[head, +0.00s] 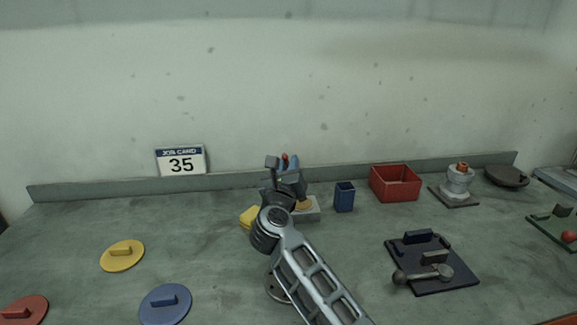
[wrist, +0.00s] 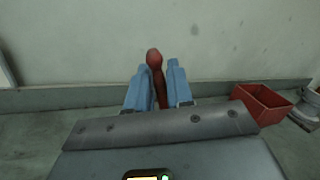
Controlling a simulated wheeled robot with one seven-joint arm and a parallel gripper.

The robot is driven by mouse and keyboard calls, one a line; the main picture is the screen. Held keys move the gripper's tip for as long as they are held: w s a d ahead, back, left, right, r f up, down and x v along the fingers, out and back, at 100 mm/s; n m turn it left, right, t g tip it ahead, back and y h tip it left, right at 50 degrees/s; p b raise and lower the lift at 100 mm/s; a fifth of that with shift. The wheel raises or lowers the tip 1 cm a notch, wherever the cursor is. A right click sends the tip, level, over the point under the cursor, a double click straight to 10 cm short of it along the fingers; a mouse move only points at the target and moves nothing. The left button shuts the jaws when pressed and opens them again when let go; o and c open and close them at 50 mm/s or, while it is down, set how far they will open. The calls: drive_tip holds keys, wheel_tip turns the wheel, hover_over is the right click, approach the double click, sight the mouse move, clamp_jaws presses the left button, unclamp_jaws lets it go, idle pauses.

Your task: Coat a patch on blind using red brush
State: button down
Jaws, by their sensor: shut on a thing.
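My gripper (wrist: 157,88) is shut on the red brush (wrist: 154,60). The brush's rounded red handle stands up between the blue fingers. Its bristle end is hidden in the wrist view. In the head view my gripper (head: 288,168) is near the back of the bench, above a pale tray (head: 312,214) partly hidden by my arm. I cannot tell for sure which thing is the blind. Flat discs with raised handles lie at the left: a yellow disc (head: 122,257), a blue disc (head: 165,304) and a red disc (head: 22,311).
A yellow block (head: 250,215) lies beside my arm. A blue cup (head: 344,197) and a red bin (head: 396,183) stand right of the tray. Further right are a grey valve (head: 459,182) and a dark round dish (head: 506,176). A dark fixture plate (head: 450,285) lies at front right.

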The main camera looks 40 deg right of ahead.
drive_tip(key=shift+f, duration=0.5)
idle(1.2)
drive_tip(key=shift+r, duration=0.1)
drive_tip(key=shift+r+p, duration=2.9)
drive_tip(key=shift+r, duration=0.65)
